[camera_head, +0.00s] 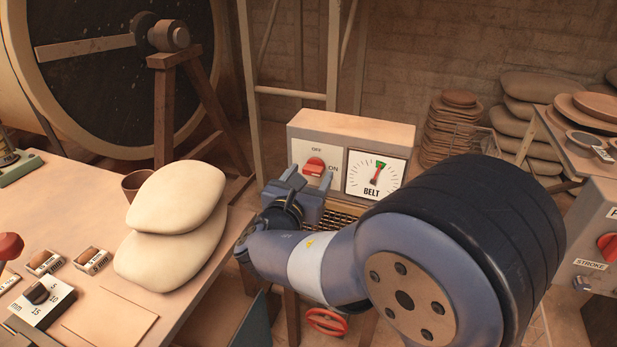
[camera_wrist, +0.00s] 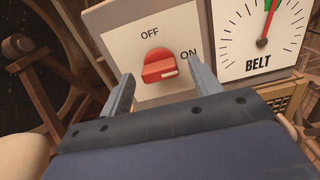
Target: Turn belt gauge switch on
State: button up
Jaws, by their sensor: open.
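The belt gauge switch is a red rotary knob (camera_head: 314,167) on a white plate marked OFF at the top and ON at the right. In the wrist view the knob (camera_wrist: 159,66) lies roughly level, with a pale mark at its right end toward ON. The BELT dial (camera_head: 376,174) is to its right, its red needle over a green band near the top. My gripper (camera_head: 309,174) is in front of the panel. In the wrist view its open fingers (camera_wrist: 159,82) stand on either side of the knob, apart from it. Whether the fingertips touch the plate is unclear.
Two pale sacks (camera_head: 172,225) lie on the wooden table at left, beside a small cup (camera_head: 136,184). A red handwheel (camera_head: 327,321) is below my arm. A STROKE panel (camera_head: 590,265) stands at right. Stacked plates (camera_head: 450,130) are behind.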

jog(key=v, duration=1)
jog(key=shift+s, duration=0.4)
jog(key=shift+a, duration=0.1)
jog(key=x, duration=1)
jog(key=shift+w, duration=0.15)
jog(key=shift+w+d+r, duration=0.1)
jog(key=shift+w+d, duration=0.1)
jog(key=shift+w, duration=0.15)
jog(key=shift+s+n+p, duration=0.1)
jog(key=shift+n+p, duration=0.5)
jog(key=shift+p, duration=0.15)
jog(key=shift+f+b, duration=0.25)
jog(key=shift+b, duration=0.25)
